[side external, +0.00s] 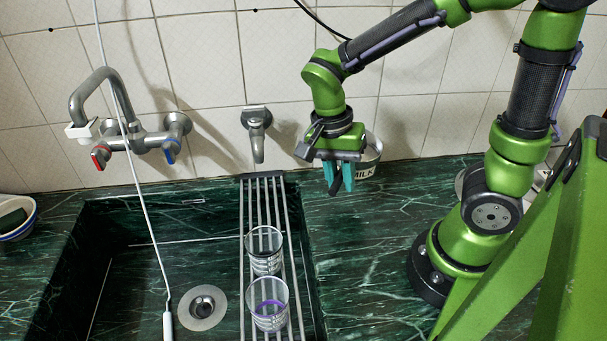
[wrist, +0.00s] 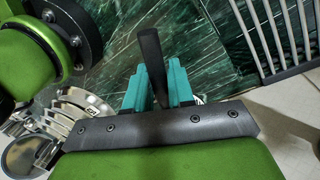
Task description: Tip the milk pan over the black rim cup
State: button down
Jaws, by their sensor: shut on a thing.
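The milk pan (side external: 373,157) is a metal pan with a "MILK" label. It is by the back wall, right of the sink, partly hidden behind my gripper. My gripper (side external: 338,184) points down, its teal fingers shut on the pan's dark handle. In the wrist view the black handle (wrist: 151,58) stands out between the fingers of my gripper (wrist: 160,85). I cannot tell whether the pan touches the counter. The black rim cup (side external: 265,262) is clear and stands upright on the sink rack, left of and nearer the camera than my gripper.
A clear cup with a purple ring (side external: 270,318) stands on the rack (side external: 245,215) in front of the black rim cup. The sink (side external: 125,275) lies left. A tap (side external: 257,140) is on the wall behind the rack. Green counter (side external: 375,250) right of the rack is clear.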

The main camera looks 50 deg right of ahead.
jog(key=shift+w, duration=0.1)
jog(key=w+a+r+m+y, duration=0.1)
jog(key=w+a+m, duration=0.2)
jog(key=w+a, duration=0.5)
jog(key=w+a+r+m, duration=0.1)
jog(key=w+a+m, duration=0.15)
jog(key=a, duration=0.85)
jog(key=a+f, duration=0.3)
jog(key=a, duration=0.8)
jog(key=w+a+f, duration=0.1)
jog(key=a+f, duration=0.2)
jog(key=a, duration=0.8)
jog(key=shift+a+f, duration=0.2)
jog(key=shift+f, duration=0.05)
jog(key=shift+r+m, duration=0.1)
jog(key=shift+m, duration=0.15)
jog(key=shift+s+d+r+t+y, duration=0.2)
jog(key=shift+d+r+y, duration=0.65)
jog(key=shift+r, duration=0.3)
jog(key=shift+s+d+r+t+y, duration=0.2)
jog(key=shift+d+r+y, duration=0.65)
jog(key=shift+r, duration=0.25)
